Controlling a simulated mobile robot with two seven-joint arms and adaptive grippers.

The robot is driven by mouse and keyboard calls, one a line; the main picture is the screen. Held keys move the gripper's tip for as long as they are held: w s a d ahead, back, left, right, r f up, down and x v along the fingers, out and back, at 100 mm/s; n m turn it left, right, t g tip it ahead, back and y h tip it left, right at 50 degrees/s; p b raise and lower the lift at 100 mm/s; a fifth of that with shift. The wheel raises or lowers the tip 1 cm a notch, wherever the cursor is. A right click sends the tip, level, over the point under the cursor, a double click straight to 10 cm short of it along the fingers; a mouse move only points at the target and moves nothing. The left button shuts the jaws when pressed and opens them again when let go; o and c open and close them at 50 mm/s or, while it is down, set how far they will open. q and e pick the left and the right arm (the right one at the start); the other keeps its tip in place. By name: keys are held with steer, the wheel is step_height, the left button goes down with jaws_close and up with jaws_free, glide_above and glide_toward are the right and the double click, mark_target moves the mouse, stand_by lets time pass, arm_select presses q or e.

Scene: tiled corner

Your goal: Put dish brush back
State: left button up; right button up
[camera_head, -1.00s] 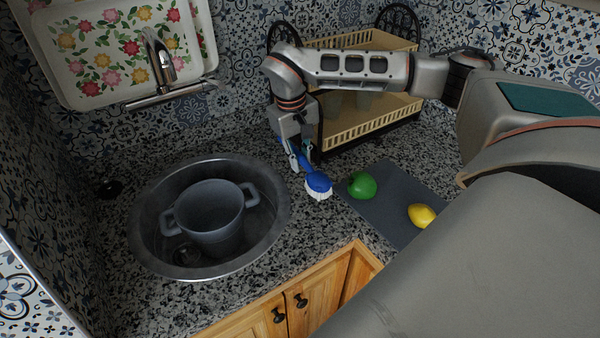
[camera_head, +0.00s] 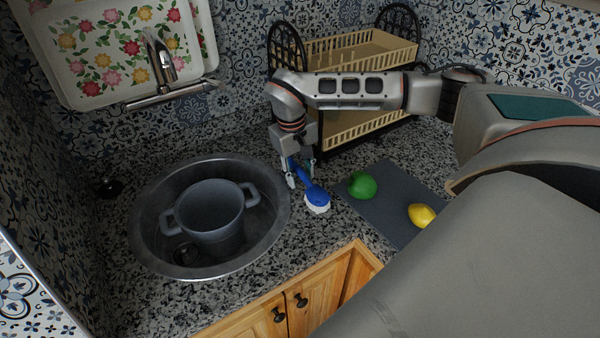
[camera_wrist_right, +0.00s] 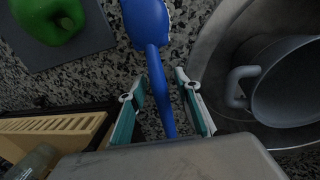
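The dish brush has a blue handle and head with white bristles; in the head view its head (camera_head: 316,194) is over the granite counter between the sink and the grey mat. My right gripper (camera_head: 303,181) is at the handle end, pointing down. In the right wrist view the brush handle (camera_wrist_right: 158,85) runs between the two fingers of my right gripper (camera_wrist_right: 162,100), with a visible gap on each side, so the gripper is open around it. I cannot tell whether the bristles touch the counter. My left gripper is not in view.
A round metal sink (camera_head: 143,243) holds a grey two-handled pot (camera_head: 212,220) left of the brush. A grey mat (camera_head: 392,213) with a green pepper (camera_head: 362,185) and a lemon (camera_head: 421,215) lies right. A two-tier rack (camera_head: 350,50) stands behind my arm.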

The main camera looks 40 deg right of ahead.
step_height(320, 180, up, 12)
steer(key=a, duration=0.1)
steer(key=shift+a, duration=0.3)
stand_by(0.4)
stand_by(0.5)
